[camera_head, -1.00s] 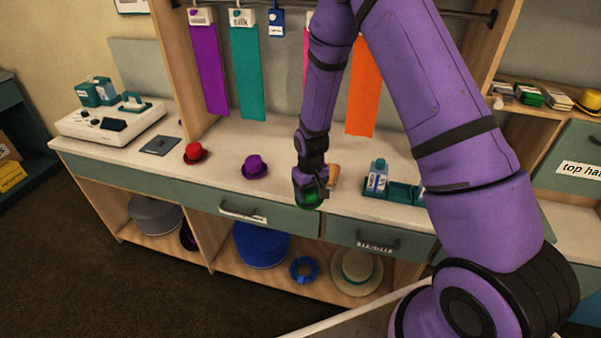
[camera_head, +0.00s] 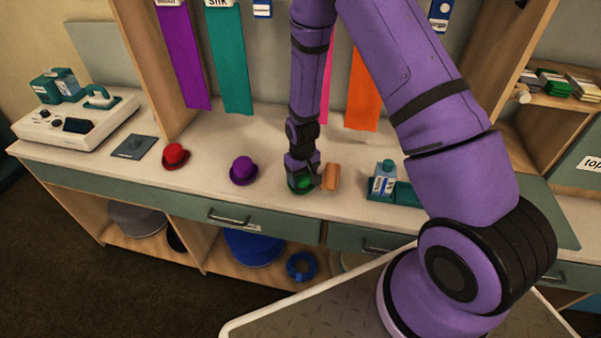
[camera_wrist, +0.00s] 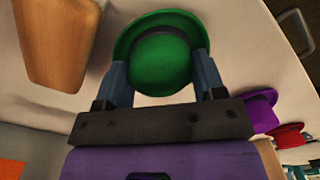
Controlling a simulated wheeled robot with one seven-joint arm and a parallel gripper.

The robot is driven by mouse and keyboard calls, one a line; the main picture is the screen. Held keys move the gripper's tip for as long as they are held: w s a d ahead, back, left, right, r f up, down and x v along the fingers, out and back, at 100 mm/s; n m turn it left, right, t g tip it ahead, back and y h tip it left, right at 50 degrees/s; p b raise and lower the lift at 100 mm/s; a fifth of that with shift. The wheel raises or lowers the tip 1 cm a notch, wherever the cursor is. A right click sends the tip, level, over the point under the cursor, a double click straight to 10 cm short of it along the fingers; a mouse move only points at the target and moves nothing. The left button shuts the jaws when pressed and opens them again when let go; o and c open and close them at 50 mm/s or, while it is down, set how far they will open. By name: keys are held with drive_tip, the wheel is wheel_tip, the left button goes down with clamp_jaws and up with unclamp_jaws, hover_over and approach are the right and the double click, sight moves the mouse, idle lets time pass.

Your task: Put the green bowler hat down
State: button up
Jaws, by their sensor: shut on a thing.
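The green bowler hat (camera_head: 301,184) is at my gripper (camera_head: 302,172), over the countertop between the purple hat and a wooden block. In the wrist view the green hat (camera_wrist: 162,58) has its crown between the two fingers of my gripper (camera_wrist: 160,72), which is shut on it. The brim lies beyond the fingers, close to the pale counter. I cannot tell whether the brim touches the counter. My gripper partly hides the hat in the head view.
A purple hat (camera_head: 244,170) and a red hat (camera_head: 176,156) stand in a row to the left. The wooden block (camera_head: 331,177) is close on the right. A teal tray (camera_head: 405,195) with a bottle (camera_head: 384,178) stands further right. The counter (camera_head: 210,188) is bare between the hats.

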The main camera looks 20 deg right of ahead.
drive_tip(key=shift+f, duration=0.25)
drive_tip(key=shift+f, duration=0.15)
drive_tip(key=o, duration=0.9)
